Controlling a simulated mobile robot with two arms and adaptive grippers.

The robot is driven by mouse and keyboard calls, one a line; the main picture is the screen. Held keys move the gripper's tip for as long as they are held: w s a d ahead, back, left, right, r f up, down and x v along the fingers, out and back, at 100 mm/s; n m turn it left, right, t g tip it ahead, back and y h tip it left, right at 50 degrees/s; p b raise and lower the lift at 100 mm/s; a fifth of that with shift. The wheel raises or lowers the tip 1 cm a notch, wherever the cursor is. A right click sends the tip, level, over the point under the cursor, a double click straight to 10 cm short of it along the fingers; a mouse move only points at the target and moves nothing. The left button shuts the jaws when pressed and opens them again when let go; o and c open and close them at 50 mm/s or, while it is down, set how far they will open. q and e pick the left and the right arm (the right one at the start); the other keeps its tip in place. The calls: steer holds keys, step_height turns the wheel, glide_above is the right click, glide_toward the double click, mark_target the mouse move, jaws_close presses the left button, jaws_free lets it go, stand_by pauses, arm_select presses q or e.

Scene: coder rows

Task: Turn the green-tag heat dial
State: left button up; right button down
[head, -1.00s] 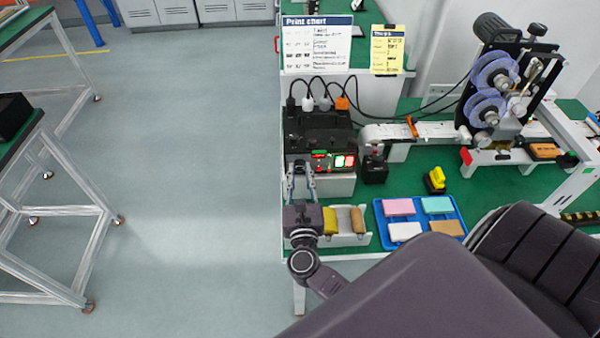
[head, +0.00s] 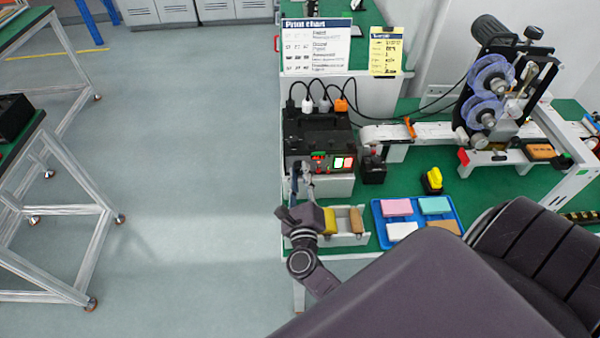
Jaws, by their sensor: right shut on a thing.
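The black control box (head: 318,135) stands on the green bench, with a lit red and green display (head: 319,159) and indicator panels on its front face. My right gripper (head: 303,174) is at the lower left of this front face, its fingers pointing at the box. It is shut on a dial there, which the fingers hide almost wholly. The dial's angle and its tag are too small and covered to read. My left gripper is not in view.
A holder with a yellow block (head: 330,222) and a brown block (head: 356,220) is right beside my wrist. A blue tray (head: 382,228) with coloured pads lies further right. A small black box (head: 373,169) stands right of the control box. A reel machine (head: 495,85) stands at the back right.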

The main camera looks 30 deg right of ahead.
steer(key=shift+n, duration=0.3)
steer(key=c, duration=1.7)
jaws_free()
steer(key=shift+s, duration=0.1)
steer(key=v, duration=1.2)
steer(key=shift+f, duration=0.1)
